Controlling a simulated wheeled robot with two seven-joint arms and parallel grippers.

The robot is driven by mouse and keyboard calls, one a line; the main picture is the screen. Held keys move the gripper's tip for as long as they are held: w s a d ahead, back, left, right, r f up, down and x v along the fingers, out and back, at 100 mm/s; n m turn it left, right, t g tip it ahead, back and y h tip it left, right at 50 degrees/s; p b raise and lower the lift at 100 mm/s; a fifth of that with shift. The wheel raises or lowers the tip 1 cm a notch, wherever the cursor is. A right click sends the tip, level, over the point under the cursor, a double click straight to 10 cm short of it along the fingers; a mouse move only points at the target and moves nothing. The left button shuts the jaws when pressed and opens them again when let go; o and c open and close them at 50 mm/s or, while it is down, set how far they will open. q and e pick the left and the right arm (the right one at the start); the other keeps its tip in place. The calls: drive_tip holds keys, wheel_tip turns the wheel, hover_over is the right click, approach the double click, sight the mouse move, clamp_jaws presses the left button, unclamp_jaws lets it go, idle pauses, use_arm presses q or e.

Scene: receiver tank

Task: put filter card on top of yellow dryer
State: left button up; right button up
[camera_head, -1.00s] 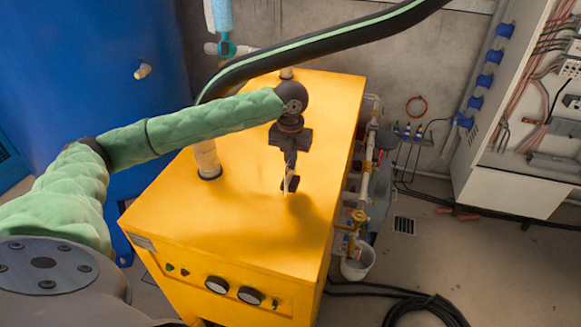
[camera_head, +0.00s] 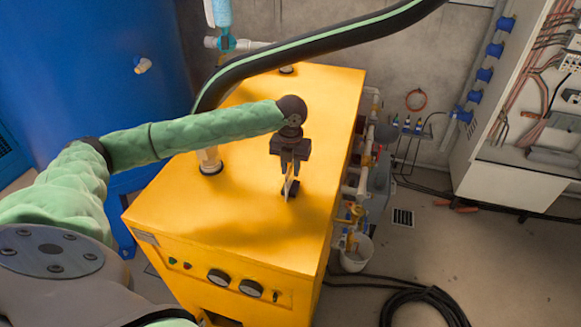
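The yellow dryer (camera_head: 225,215) is a big box with a flat top in the middle of the view. The filter card (camera_head: 288,186) is a small, thin, pale piece with a dark part beside it, seen nearly edge-on at the right half of the dryer's top. It appears to touch the top, roughly upright. My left gripper (camera_head: 290,170) points down right above the card. Its two fingers show apart, with the card's upper end at or between their tips. Whether they still touch the card is hard to see. My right gripper is not in view.
A thick black hose with a green stripe (camera_head: 330,42) arches over the dryer's back. A clear pipe stub (camera_head: 209,158) stands on its top at left. Pipes and valves (camera_head: 352,212) line its right side. The front part of the top is clear.

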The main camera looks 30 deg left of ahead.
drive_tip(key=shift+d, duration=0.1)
